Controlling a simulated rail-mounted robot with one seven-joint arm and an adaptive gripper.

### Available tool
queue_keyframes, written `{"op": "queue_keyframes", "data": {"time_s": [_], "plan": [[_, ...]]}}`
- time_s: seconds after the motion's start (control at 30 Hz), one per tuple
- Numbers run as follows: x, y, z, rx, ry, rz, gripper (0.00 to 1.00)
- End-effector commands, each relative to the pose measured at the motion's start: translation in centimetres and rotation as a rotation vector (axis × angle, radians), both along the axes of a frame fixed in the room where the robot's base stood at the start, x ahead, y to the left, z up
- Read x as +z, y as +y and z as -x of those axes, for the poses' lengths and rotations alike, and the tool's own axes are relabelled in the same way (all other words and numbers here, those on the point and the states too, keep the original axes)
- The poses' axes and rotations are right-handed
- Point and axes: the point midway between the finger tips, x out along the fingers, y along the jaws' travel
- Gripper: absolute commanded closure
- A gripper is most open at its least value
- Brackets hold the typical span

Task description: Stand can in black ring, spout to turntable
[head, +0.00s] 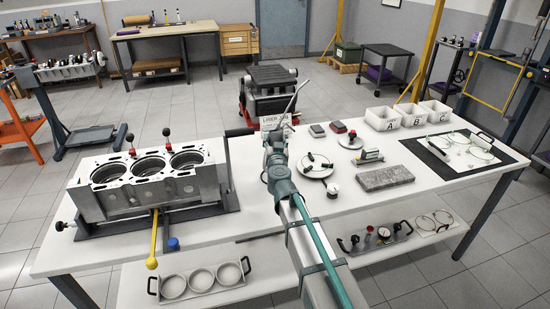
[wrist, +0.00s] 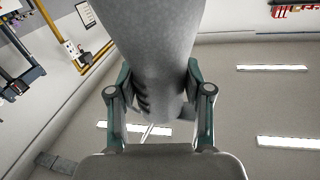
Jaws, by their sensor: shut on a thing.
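A grey can (wrist: 158,45) fills the upper middle of the wrist view, between the two fingers of my gripper (wrist: 160,100). The fingers are shut on its sides. In the head view my gripper (head: 274,143) is over the middle of the white table, and a thin grey spout (head: 297,96) rises beyond it, slanting up to the right. My arm hides most of the can there. A round white plate (head: 312,172), perhaps the turntable, lies just right of my gripper with black-handled parts on it. I cannot pick out the black ring.
An engine block (head: 145,185) with three bores stands left on the table (head: 250,210). A sign (head: 280,120) is behind my gripper. A grey stone slab (head: 385,178), bins A, B and C (head: 384,118) and a black mat (head: 490,165) are at the right.

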Motion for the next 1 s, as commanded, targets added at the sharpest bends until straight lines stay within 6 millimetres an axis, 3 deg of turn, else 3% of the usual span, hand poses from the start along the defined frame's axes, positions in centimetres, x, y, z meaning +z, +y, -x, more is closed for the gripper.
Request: {"op": "queue_keyframes", "data": {"time_s": [0.17,0.43,0.9,0.93,1.0], "plan": [[-0.8,0.0,0.0,0.0,-0.001,0.0,1.0],[-3.9,0.0,0.0,0.0,-0.001,0.001,1.0],[-4.3,0.0,0.0,0.0,-0.001,0.001,1.0],[-4.3,0.0,0.0,0.0,0.0,0.0,0.45],[-4.2,0.0,0.0,0.0,0.0,0.0,0.33]]}}
